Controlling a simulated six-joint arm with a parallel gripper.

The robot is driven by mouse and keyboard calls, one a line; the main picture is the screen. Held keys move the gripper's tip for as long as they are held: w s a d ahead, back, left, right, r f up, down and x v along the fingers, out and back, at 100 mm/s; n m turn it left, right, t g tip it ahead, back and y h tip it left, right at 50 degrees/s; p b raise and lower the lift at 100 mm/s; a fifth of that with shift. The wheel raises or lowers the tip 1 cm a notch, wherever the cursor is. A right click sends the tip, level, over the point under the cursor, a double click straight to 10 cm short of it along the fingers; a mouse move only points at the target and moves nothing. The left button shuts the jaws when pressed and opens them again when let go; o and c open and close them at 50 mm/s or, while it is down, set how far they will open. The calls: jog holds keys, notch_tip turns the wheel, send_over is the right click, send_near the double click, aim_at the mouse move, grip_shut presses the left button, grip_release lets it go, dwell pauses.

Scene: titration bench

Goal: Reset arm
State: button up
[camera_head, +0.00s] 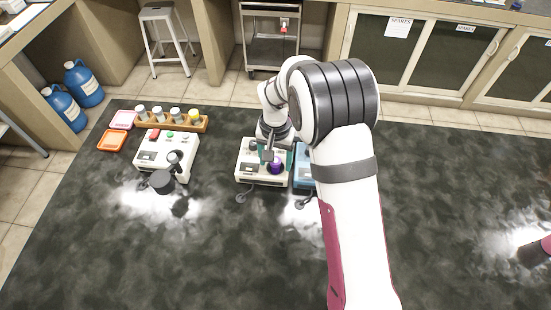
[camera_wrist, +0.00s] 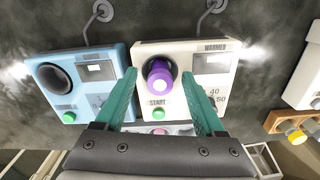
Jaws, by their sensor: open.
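My gripper (camera_wrist: 161,88) is open, its two green fingers apart on either side of a purple item (camera_wrist: 160,80). I cannot tell whether the fingers touch it. The purple item stands on the white warmer (camera_wrist: 212,85), which has a green START button and a dial. In the head view my gripper (camera_head: 277,150) is over the same warmer (camera_head: 247,160), with the purple item (camera_head: 276,168) just below it. My arm hides part of the bench beyond.
A blue device (camera_wrist: 70,90) with a dark round well stands beside the warmer. At left are a white device (camera_head: 158,147) with coloured buttons, a wooden rack (camera_head: 184,124) of vials, and pink (camera_head: 122,119) and orange trays (camera_head: 111,140). The front bench is mostly clear.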

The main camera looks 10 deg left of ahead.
jog(key=o, duration=0.3)
jog(key=shift+o, duration=0.2)
jog(key=shift+r, duration=3)
jog(key=s+d+r+m, duration=0.2)
jog(key=s+d+r, duration=0.6)
jog(key=s+r, duration=0.2)
jog(key=s+d+m+y, duration=0.1)
jog(key=s+d, duration=0.1)
jog(key=s, duration=0.7)
jog(key=s+d, duration=0.2)
jog(key=s, duration=0.7)
jog(key=shift+s+r+m+y, duration=0.35)
jog(key=shift+r+m+y, duration=0.05)
